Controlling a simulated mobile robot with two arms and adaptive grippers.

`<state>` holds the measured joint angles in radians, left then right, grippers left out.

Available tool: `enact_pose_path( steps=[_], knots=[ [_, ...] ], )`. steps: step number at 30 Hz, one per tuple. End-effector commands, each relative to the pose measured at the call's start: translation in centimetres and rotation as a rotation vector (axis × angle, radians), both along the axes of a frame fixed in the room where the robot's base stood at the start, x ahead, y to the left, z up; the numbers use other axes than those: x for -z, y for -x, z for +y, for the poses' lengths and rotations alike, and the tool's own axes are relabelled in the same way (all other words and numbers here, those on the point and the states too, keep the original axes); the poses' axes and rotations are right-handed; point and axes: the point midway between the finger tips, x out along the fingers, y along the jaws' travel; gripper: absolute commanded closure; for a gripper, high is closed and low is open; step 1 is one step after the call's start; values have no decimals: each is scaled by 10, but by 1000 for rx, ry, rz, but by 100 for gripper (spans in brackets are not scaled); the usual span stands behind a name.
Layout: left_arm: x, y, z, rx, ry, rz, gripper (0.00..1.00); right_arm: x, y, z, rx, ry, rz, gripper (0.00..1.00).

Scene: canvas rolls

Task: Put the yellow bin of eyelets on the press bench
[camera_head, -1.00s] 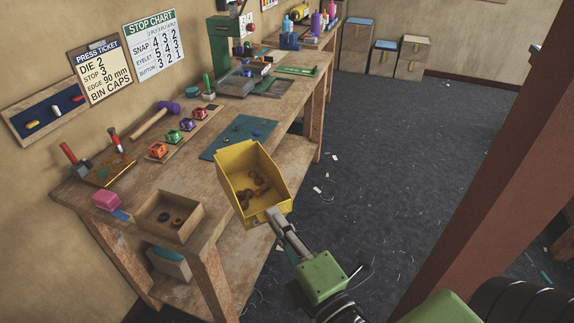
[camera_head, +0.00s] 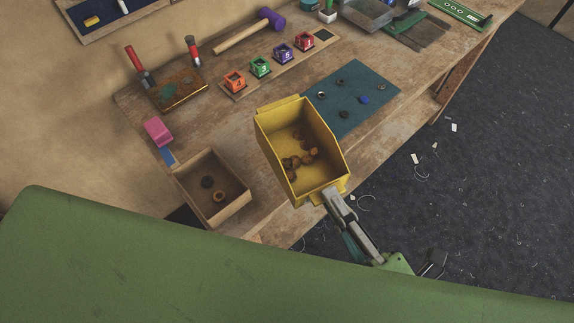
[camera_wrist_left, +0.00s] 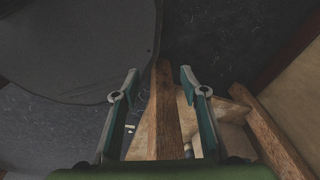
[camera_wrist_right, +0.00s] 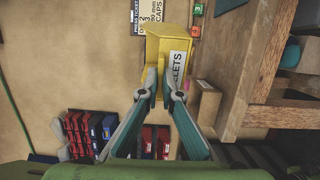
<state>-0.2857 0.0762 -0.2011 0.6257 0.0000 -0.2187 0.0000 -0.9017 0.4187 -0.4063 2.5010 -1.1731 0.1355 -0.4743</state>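The yellow bin (camera_head: 322,167) is in the middle of the head view, with several small brown eyelets (camera_head: 300,158) in it. My right gripper (camera_head: 332,197) is shut on the bin's near wall. In the right wrist view the fingertips (camera_wrist_right: 159,88) pinch the bin (camera_wrist_right: 170,45) beside its white label, which ends in "LETS". The bin is tilted and appears over the front part of the wooden press bench (camera_head: 222,140); I cannot tell its height above it. My left gripper (camera_wrist_left: 158,76) is open and empty in its wrist view, near a wooden beam.
An open wooden box (camera_head: 239,207) stands left of the bin. A teal mat (camera_head: 372,92) with small parts lies behind it, partly hidden. Numbered dies (camera_head: 260,67), a mallet (camera_head: 271,20) and a pink block (camera_head: 157,131) stand farther back. Bare wood shows between box and dies.

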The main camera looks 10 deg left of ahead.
Motion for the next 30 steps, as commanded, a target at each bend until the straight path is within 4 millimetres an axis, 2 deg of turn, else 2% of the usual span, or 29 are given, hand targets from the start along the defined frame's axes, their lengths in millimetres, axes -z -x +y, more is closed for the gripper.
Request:
enact_pose_path(
  steps=[1,4,7,10,15,17,22,24,27,30],
  knots=[
    [0,7,1,0,-2,9,60,2,20,13,-72,5,6,100],
    [0,18,4,1,-5,24,60,3,49,30,-172,10,9,100],
    [1,29,7,1,-10,40,60,3,67,38,-229,11,10,100],
    [5,32,8,1,-11,45,60,6,70,41,-254,13,7,100],
    [15,25,7,1,-10,35,60,15,52,39,-257,17,0,100],
    [6,20,7,0,-9,28,60,15,38,37,-251,18,3,100],
    [-5,5,5,0,-5,5,60,33,-3,31,-247,16,3,100],
    [-7,5,5,0,-5,5,60,41,-20,29,-246,15,5,100],
    [2,7,4,0,-5,8,60,66,-36,27,-245,12,9,100],
    [4,10,4,0,-5,13,60,82,-49,25,-246,10,9,100]
  ],
)
